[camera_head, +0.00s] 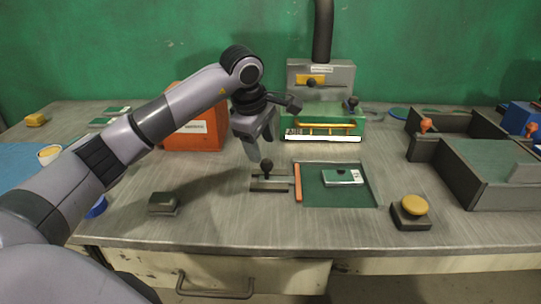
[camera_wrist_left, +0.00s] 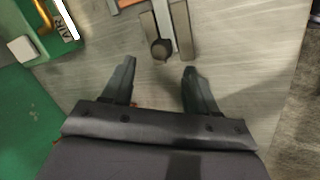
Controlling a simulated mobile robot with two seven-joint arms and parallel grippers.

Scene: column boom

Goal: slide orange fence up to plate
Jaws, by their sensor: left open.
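The orange fence (camera_head: 298,183) is an upright bar along the left edge of a dark green mat (camera_head: 350,197). A small green and white plate (camera_head: 343,177) lies on the mat, with a gap between it and the fence. A dark round knob (camera_head: 266,165) stands on a metal slide (camera_head: 268,183) left of the fence. My left gripper (camera_head: 261,149) is open and empty, above and just behind the knob. In the left wrist view, the knob (camera_wrist_left: 161,49) shows ahead of the open fingertips (camera_wrist_left: 156,70). My right gripper is not in view.
A green machine (camera_head: 320,110) with a yellow bar stands behind the mat. An orange box (camera_head: 195,132) is behind my left arm. A yellow button (camera_head: 414,205) is at right, a dark block (camera_head: 163,203) at left, and dark trays (camera_head: 455,180) at far right.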

